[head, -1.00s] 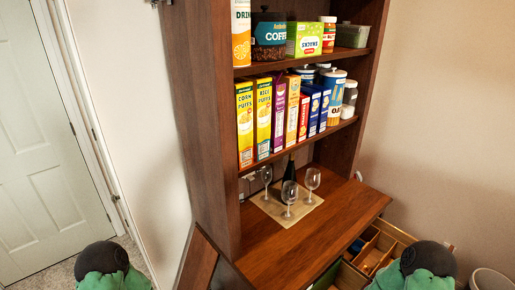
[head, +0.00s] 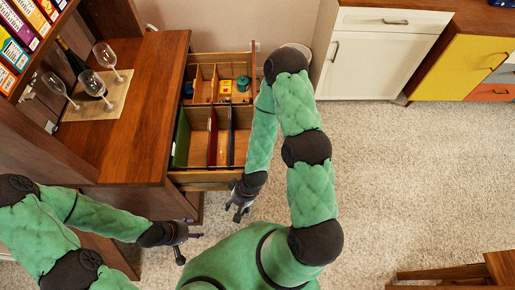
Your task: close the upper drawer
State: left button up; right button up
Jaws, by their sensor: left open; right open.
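The open drawer (head: 212,176) is pulled out to the right from under the brown hutch counter (head: 150,90). Its light wood inside is divided into several compartments, with a green and a red divider in the nearer ones and small blue and yellow items in the farther ones. My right arm hides part of its right-hand front. My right gripper (head: 235,212) is open and empty, just past the drawer's near right corner, with no clear contact. My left gripper (head: 191,248) is open and empty, below the drawer in the picture, apart from it.
Wine glasses (head: 92,84) and a dark bottle (head: 72,58) stand on a mat on the counter. Cereal boxes (head: 20,28) fill the shelf at top left. A white cabinet (head: 375,60) and a yellow cabinet (head: 460,70) stand at the back. The carpet (head: 430,190) on the right is mostly clear.

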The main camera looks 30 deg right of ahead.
aim_at(230, 65)
jog(key=l+z, duration=0.1)
jog(key=z, duration=0.15)
jog(key=k+l+z, duration=0.1)
jog(key=l, duration=0.45)
jog(key=l+z, duration=0.15)
jog(key=l, duration=0.4)
jog(key=k+l+u, duration=0.1)
jog(key=k+l, duration=0.25)
jog(key=i, duration=0.45)
